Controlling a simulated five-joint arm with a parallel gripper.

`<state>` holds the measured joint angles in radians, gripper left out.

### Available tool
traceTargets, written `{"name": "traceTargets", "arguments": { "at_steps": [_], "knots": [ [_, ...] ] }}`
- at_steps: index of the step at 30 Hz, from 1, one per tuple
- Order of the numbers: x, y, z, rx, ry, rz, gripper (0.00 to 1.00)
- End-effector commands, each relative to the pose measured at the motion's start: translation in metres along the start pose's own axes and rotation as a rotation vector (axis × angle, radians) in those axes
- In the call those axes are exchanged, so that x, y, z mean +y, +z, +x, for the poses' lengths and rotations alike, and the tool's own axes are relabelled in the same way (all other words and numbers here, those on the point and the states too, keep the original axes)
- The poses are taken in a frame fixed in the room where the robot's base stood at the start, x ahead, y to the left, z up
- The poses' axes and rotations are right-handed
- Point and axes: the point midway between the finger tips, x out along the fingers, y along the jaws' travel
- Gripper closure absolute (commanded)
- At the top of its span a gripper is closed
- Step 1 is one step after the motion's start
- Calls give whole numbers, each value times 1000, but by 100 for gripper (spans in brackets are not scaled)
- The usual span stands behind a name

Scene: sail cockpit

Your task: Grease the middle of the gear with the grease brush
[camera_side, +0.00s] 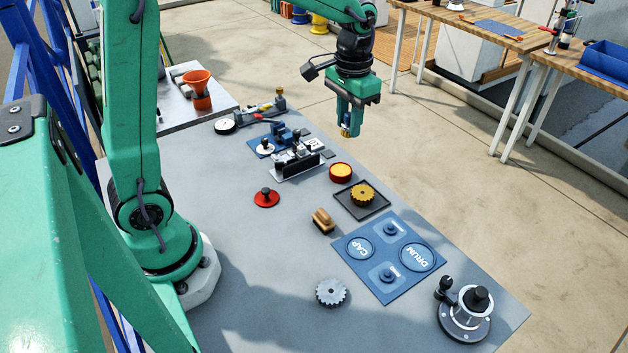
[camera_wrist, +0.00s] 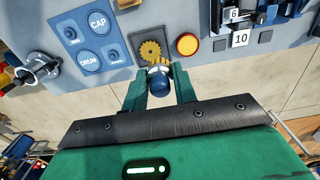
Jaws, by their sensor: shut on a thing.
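My gripper (camera_side: 347,122) is raised above the table's far edge and shut on the grease brush (camera_side: 347,131). In the wrist view, the brush (camera_wrist: 159,82) shows a blue end, a pale metal collar and tan bristles between the green fingers (camera_wrist: 158,88). The gear (camera_side: 362,195) is a gold toothed wheel lying on a dark square tray (camera_side: 346,206). In the wrist view, the gear (camera_wrist: 150,49) shows just beyond the brush. The brush is apart from the gear in the side view.
A blue mat (camera_side: 370,277) marked CAP and DRUM, a tan block (camera_side: 323,220), a silver gear (camera_side: 331,292), a red knobbed disc (camera_side: 267,197) and a winch-like drum (camera_side: 465,315) surround the gear.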

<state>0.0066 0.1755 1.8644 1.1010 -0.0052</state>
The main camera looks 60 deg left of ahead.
Motion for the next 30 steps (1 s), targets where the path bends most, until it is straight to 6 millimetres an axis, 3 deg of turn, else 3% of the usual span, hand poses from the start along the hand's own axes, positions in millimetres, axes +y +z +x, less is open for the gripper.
{"name": "traceTargets", "arguments": {
  "at_steps": [15,30],
  "knots": [
    [50,-9,72,-3,0,3,91],
    [54,-9,93,-4,0,0,91]
  ]
}}
